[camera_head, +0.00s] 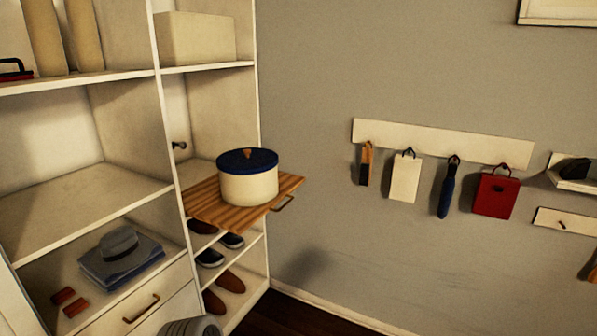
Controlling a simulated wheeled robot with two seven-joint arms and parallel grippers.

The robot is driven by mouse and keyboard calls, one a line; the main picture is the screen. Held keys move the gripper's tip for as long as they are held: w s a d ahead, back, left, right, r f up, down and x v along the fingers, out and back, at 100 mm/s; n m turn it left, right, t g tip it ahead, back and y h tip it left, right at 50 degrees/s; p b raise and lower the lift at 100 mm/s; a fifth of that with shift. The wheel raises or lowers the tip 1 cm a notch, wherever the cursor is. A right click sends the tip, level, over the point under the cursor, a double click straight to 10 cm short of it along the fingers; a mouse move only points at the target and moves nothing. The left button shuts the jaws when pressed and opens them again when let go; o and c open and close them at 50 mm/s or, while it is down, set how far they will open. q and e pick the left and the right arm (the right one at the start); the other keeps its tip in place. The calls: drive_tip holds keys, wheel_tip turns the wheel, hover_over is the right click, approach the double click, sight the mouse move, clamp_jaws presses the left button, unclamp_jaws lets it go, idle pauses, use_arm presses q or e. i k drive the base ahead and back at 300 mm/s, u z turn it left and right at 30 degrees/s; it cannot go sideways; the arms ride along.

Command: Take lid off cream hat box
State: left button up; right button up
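A round cream hat box (249,188) stands upright on a pulled-out wooden shelf board (205,207) at the right end of the shelving unit. Its dark blue lid (236,161) sits on top, with a small brown knob (248,153) in the middle. Neither of my grippers can be made out in the head view.
The board has a dark handle (283,203) at its front right edge. Shoes (230,281) stand on the shelves below. A grey hat (118,241) lies on folded cloth at lower left. A hook rail (440,143) with hanging items is on the right wall.

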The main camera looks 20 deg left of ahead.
sight(244, 162)
drive_tip(key=u, duration=1.05)
drive_tip(key=i, duration=1)
drive_tip(key=u, duration=0.15)
